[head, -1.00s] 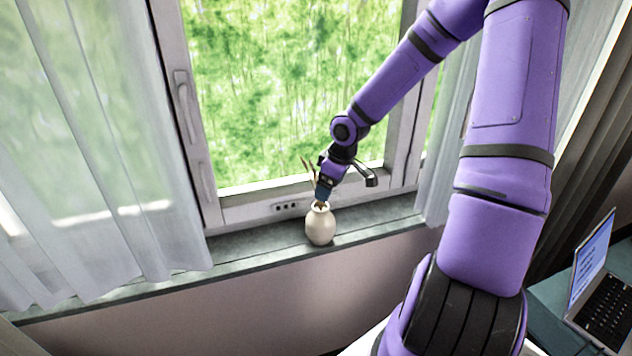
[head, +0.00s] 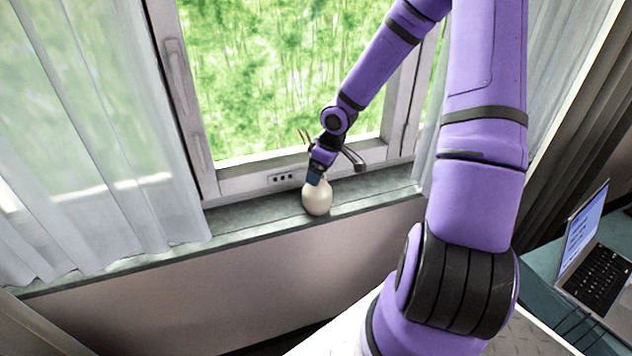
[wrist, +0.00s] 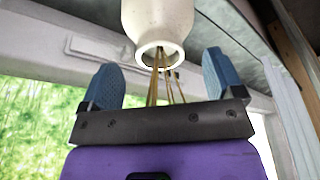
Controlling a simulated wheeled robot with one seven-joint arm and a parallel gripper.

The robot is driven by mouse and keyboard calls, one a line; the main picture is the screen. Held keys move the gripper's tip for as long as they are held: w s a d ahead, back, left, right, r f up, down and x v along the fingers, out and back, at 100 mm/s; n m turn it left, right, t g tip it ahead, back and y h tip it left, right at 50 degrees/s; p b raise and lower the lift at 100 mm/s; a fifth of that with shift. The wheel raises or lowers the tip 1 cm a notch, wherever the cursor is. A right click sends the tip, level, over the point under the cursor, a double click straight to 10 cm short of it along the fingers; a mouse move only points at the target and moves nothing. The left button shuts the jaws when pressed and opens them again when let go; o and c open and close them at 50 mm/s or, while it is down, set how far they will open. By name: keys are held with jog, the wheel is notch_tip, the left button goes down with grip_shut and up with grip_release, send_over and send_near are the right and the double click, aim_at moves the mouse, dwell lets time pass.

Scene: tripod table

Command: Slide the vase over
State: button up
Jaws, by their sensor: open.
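The cream vase (head: 318,199) stands upright on the grey-green window sill, near the middle of the head view. In the wrist view the vase (wrist: 158,22) is at the top, its round mouth facing the camera, with several thin brown stems (wrist: 160,85) coming out of it. My gripper (wrist: 165,62) is open, its two blue fingers on either side of the stems at the vase's mouth. In the head view my gripper (head: 314,178) is at the top of the vase and hides part of its neck. I cannot tell whether a finger touches it.
The sill (head: 250,219) is clear on both sides of the vase. A sheer curtain (head: 110,140) hangs over its left end, and another curtain is at the right. The window frame stands behind. A laptop (head: 590,260) sits on a desk at the right.

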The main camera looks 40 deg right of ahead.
aim_at(317, 193)
jog(key=shift+x, duration=2.75)
